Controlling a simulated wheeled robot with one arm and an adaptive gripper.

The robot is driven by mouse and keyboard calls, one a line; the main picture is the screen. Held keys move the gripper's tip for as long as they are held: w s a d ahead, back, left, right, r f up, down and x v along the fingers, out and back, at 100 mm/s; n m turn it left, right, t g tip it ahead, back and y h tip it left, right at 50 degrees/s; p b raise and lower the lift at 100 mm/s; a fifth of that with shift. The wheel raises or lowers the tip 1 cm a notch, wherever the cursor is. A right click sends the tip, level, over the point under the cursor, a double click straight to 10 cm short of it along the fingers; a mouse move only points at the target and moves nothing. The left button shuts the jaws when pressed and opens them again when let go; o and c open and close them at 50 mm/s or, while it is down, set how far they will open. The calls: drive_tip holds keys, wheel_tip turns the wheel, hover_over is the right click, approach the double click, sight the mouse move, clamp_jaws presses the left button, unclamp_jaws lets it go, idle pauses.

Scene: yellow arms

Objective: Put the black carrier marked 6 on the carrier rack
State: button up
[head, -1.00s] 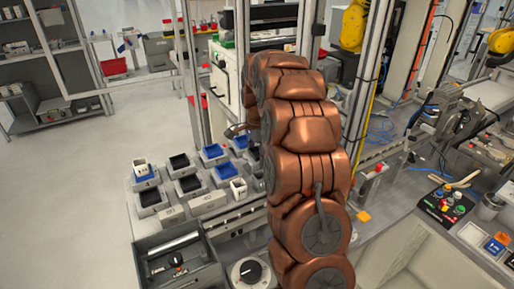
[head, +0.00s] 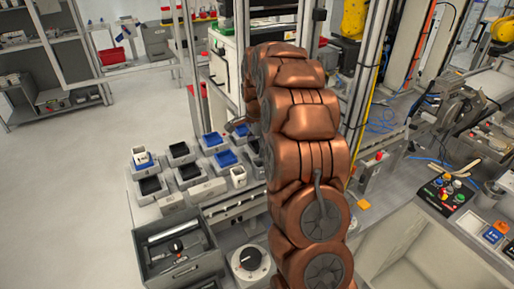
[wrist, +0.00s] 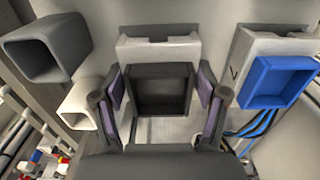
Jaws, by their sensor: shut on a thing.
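In the wrist view, a black square open-topped carrier (wrist: 160,92) sits between the two fingers of my gripper (wrist: 161,86). The fingers are shut on its left and right sides. A light grey holder (wrist: 158,48) shows right behind and around it; I cannot tell whether the carrier touches it. No number 6 is readable. In the head view, the grey carrier rack (head: 150,212) stands on the bench left of my arm, with black, blue and white carriers in its holders. My arm hides the gripper and the held carrier there.
In the wrist view, a blue carrier (wrist: 278,80) sits in a holder at the right, and a grey hollow block (wrist: 45,45) is at the left. In the head view, a grey open bin (head: 178,250) and a dial box (head: 250,262) stand in front of the rack.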

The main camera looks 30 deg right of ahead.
drive_tip(key=shift+f, duration=0.2)
drive_tip(key=o, duration=1.5)
drive_tip(key=shift+c, duration=0.2)
drive_tip(key=shift+r, duration=3.55)
